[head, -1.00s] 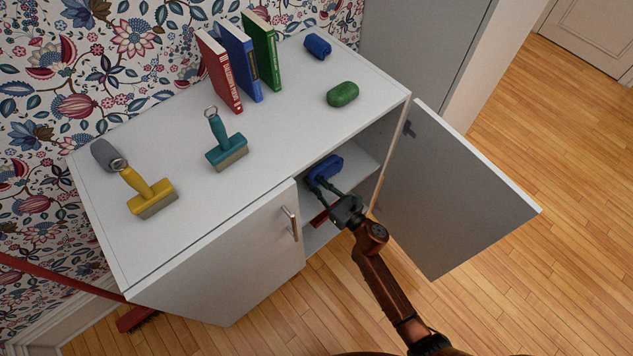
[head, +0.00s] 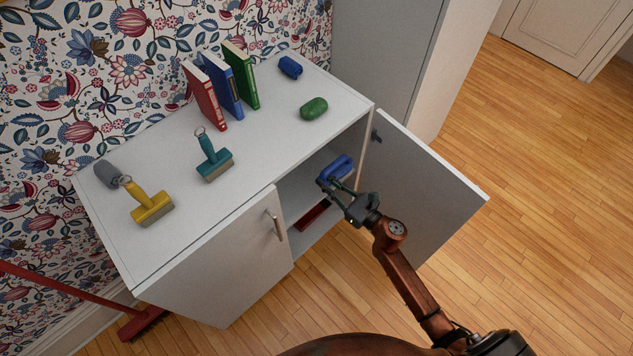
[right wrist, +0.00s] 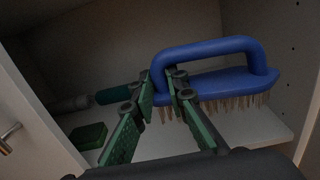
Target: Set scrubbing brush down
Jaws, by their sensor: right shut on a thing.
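The scrubbing brush (head: 342,165) is blue with a loop handle and pale bristles. It is inside the open cabinet, over the upper shelf, and also shows in the right wrist view (right wrist: 225,82). My right gripper (head: 329,184) reaches in through the open doorway and is shut on the near end of the brush. Its green-padded fingers (right wrist: 160,88) hide that end in the right wrist view. The bristles point down, close to the shelf (right wrist: 238,137); I cannot tell if they touch it. My left gripper is out of view.
The right cabinet door (head: 435,190) stands open beside my arm; the left door (head: 215,260) is shut. A green block (right wrist: 88,136) and a teal-handled item (right wrist: 113,95) are on the shelf's left. A red item (head: 312,214) lies lower. Brushes, books and sponges occupy the top (head: 245,150).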

